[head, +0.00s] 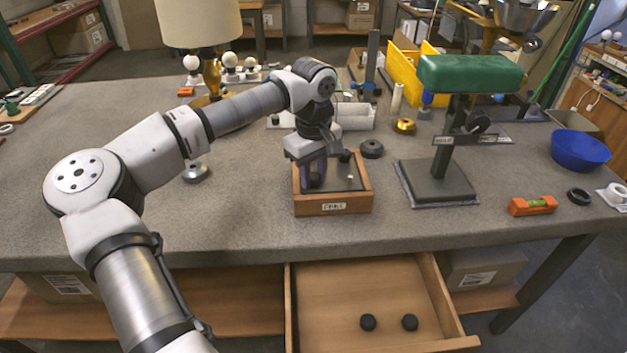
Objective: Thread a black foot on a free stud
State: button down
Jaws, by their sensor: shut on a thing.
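A shallow wooden box (335,206) with a label on its front stands at the middle of the bench. My gripper (316,182) points down at the left part of this box. It is shut on a small dark thing that looks like a black foot; the fingers hide most of it. A pale stud (350,178) stands bare at the right inside the box. A black knob, likely another foot (345,156), shows near the box's back edge. Two round black feet, one left (368,322) and one right (410,322), lie in the open drawer. Contact between the held thing and a stud cannot be told.
The open drawer (330,290) juts out below the bench front. A green-topped stand (438,185) is right of the box. An orange level (532,206) and a blue bowl (565,150) are farther right. Bench left of the box is mostly clear.

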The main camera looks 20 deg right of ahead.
jog(key=shift+m, duration=0.4)
jog(key=m+p, duration=0.1)
jog(key=m, duration=0.3)
jog(key=shift+m, duration=0.3)
jog(key=c, duration=1.6)
grip_release()
jog(key=shift+m, duration=0.5)
jog(key=o, duration=0.6)
jog(key=shift+c, duration=0.2)
